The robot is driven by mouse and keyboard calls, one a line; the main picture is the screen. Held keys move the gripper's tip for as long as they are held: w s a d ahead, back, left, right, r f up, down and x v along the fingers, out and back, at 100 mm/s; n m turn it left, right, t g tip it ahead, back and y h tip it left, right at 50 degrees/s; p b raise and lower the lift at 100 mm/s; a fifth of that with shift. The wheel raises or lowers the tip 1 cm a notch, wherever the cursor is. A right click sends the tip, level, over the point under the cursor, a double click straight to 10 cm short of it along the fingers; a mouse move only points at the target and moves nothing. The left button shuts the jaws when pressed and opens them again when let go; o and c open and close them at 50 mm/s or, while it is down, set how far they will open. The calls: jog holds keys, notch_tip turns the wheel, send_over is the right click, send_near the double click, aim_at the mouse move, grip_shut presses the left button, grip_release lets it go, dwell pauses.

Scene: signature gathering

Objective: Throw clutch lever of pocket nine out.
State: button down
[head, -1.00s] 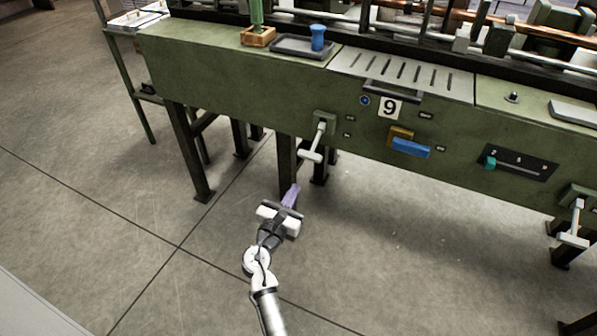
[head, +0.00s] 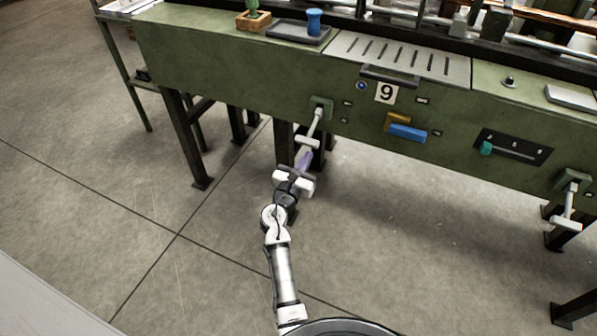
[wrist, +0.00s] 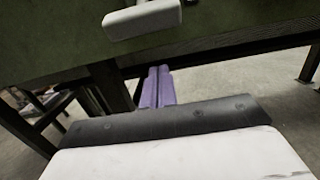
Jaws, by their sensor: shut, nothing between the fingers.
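My gripper (head: 306,155) has purple fingers and sits just below the crossbar in the head view. The fingers (wrist: 157,72) are shut together and empty. In the wrist view a gap shows between the fingertips and the crossbar, so they look apart.
Right of the lever are an ochre and a blue paddle (head: 407,132) and a teal slider (head: 487,148). A second similar lever (head: 568,205) hangs at the far right. Dark machine legs (head: 186,140) stand behind my gripper. The floor in front is clear.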

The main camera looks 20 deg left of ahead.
aim_at(314, 125)
jog(key=r, duration=0.1)
jog(key=r+p, duration=0.2)
jog(key=shift+s+r, duration=0.25)
jog(key=shift+r, duration=0.1)
jog(key=shift+r, duration=0.15)
